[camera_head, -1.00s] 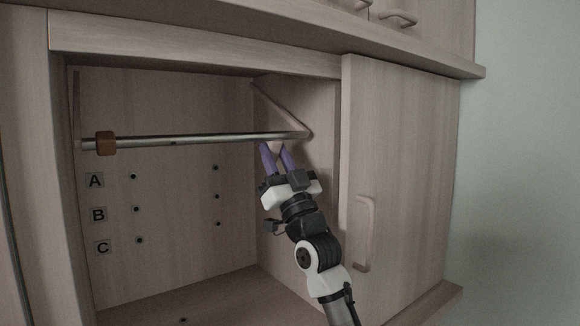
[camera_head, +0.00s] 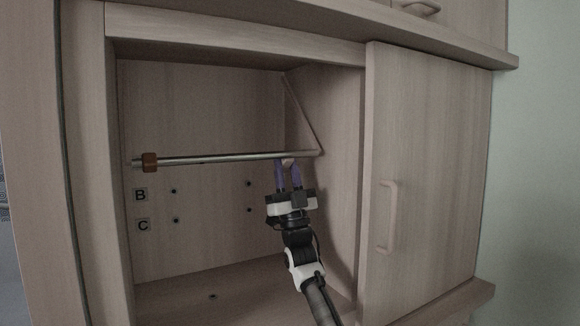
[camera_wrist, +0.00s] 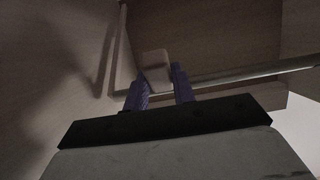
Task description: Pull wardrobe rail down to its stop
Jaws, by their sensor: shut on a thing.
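The wardrobe rail (camera_head: 215,159) is a metal bar across the open wardrobe bay, with a brown collar (camera_head: 150,162) near its left end. A pale side arm (camera_head: 301,112) slopes down to its right end. My gripper (camera_head: 288,164) is at the right part of the rail, fingers pointing up. Its purple fingers are shut on a small pale handle (camera_wrist: 156,70) by the rail. The rail also shows in the wrist view (camera_wrist: 250,74). The rail is level with a spot just above label B (camera_head: 140,195); label A is not visible.
Label C (camera_head: 143,225) and several dark holes are on the back panel. A closed door (camera_head: 423,170) with a handle (camera_head: 387,216) stands right of the bay. The bay floor (camera_head: 190,300) is mostly bare. An overhanging ledge (camera_head: 300,20) runs above.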

